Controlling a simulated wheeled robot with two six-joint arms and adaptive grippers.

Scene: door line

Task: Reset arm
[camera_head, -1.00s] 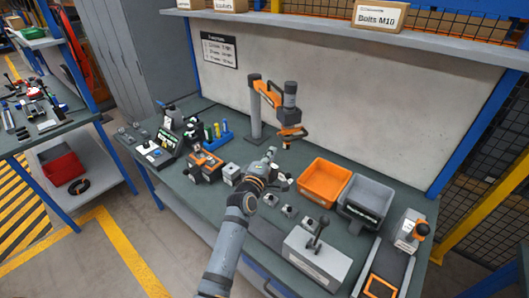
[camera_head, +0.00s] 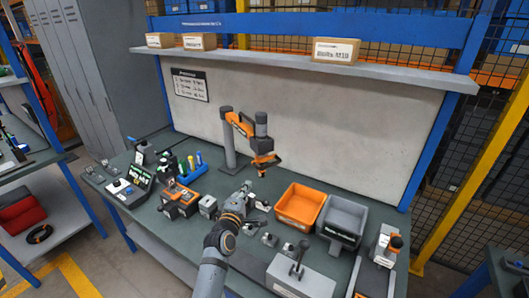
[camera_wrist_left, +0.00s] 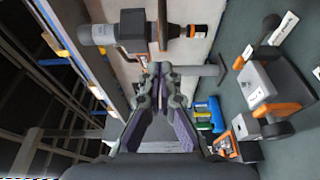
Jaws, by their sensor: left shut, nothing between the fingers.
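My left gripper (camera_head: 246,187) is over the green-topped workbench (camera_head: 180,226), on a grey arm that rises from the bottom of the head view. It is shut and empty, left of the orange bin (camera_head: 299,206). In the left wrist view my left gripper (camera_wrist_left: 157,70) shows with its fingers together and nothing between them. An orange and grey bench arm (camera_head: 240,125) stands behind it; the gap between them is hard to judge. My right gripper is not in view.
A grey bin (camera_head: 343,219) stands right of the orange one. A grey box with a lever (camera_head: 300,277) is near the front. A shelf with boxes (camera_head: 336,50) runs above.

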